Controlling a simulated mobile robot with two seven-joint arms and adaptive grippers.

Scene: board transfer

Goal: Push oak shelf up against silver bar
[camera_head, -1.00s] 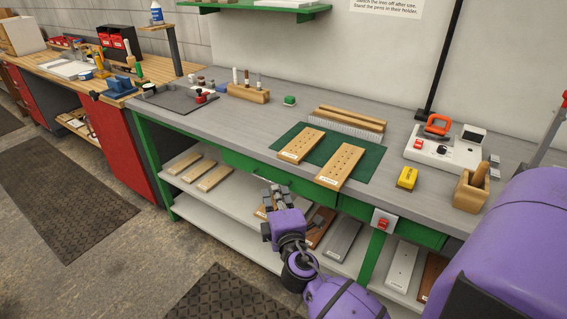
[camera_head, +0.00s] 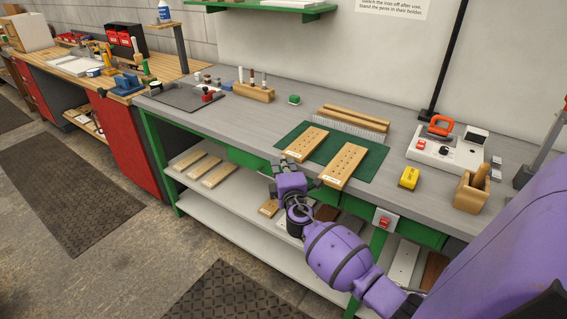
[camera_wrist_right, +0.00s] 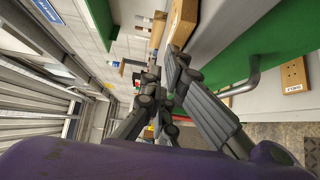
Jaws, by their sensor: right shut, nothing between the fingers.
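Two light wooden boards with rows of holes and white front labels lie on the green mat (camera_head: 374,166) on the bench: a left board (camera_head: 308,141) and a right board (camera_head: 345,164). The labels are too small to read, so I cannot tell which is the oak shelf. A silver, bristle-like bar (camera_head: 347,125) runs behind them, apart from both. My right gripper (camera_head: 281,163) is shut and empty at the bench's front edge, just before the left board's label end. In the wrist view its fingers (camera_wrist_right: 177,66) are close to a board's edge (camera_wrist_right: 182,22); contact is unclear. My left gripper is out of view.
Wooden rails (camera_head: 355,115) lie behind the bar. A yellow box (camera_head: 409,178), a white device (camera_head: 445,153) and a wooden pen holder (camera_head: 471,192) stand to the right. More boards (camera_head: 219,175) lie on the lower shelf.

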